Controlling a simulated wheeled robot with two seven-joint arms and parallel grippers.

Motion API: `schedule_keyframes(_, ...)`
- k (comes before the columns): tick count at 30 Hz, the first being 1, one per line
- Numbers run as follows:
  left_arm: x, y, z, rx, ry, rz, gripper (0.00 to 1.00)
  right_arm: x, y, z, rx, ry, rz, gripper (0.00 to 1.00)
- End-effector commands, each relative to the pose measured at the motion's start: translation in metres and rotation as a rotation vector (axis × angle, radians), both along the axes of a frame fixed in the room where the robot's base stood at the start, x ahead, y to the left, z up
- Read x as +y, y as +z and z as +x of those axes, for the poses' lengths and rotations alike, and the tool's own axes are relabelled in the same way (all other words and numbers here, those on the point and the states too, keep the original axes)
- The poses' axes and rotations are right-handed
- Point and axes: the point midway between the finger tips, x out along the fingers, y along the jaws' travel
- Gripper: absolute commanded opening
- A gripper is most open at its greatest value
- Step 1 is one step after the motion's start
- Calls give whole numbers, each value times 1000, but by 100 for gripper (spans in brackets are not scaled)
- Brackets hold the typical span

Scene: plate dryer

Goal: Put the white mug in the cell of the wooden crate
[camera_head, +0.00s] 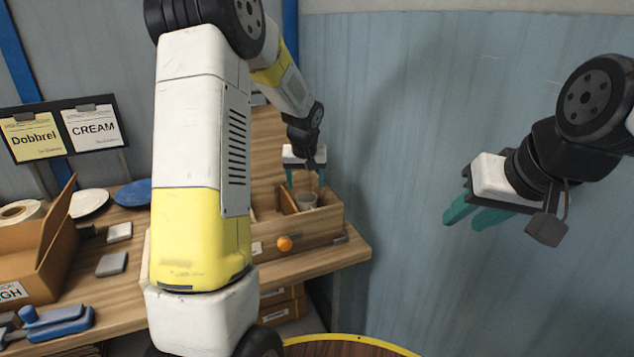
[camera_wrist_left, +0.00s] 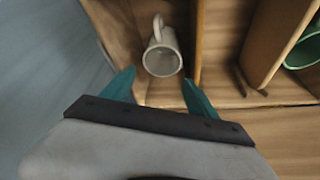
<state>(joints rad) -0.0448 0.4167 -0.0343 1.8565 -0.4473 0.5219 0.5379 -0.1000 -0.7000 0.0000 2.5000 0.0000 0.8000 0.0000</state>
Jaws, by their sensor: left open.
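The white mug (camera_wrist_left: 163,60) is inside a cell of the wooden crate (camera_wrist_left: 199,40), between a side wall and a divider, with its handle pointing to the top of the left wrist view. In the head view the mug (camera_head: 307,201) looks upright in the right-hand cell of the crate (camera_head: 318,230). My left gripper (camera_head: 305,182) is open just above that cell. In the left wrist view its teal fingertips (camera_wrist_left: 159,88) are apart, near the mug's rim, with nothing between them. My right gripper (camera_head: 462,222) hangs away from the crate, apparently open and empty.
A green cup or bowl (camera_wrist_left: 303,50) shows in another cell. An orange round object (camera_head: 284,243) is at the crate's front. A cardboard box (camera_head: 38,250), plates (camera_head: 88,202) and a blue tool (camera_head: 55,325) occupy the table's left. The wall is close on the right.

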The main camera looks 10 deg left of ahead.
Motion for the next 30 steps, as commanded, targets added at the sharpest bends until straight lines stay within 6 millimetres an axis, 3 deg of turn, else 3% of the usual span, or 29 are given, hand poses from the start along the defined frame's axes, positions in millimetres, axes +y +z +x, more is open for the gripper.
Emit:
schedule_keyframes(9,-6,68,-26,-5,-1,0,68,0,0,0,0,0,0,34)
schedule_keyframes(20,-8,106,-48,-6,-6,-4,68,0,0,0,0,0,0,34)
schedule_keyframes(23,-10,123,-74,-19,-26,-18,68,0,0,0,0,0,0,34)
schedule_keyframes(26,-13,145,-116,-42,-63,-43,68,0,0,0,0,0,0,34)
schedule_keyframes(30,-21,165,-189,-78,-130,-81,68,0,0,0,0,0,0,34)
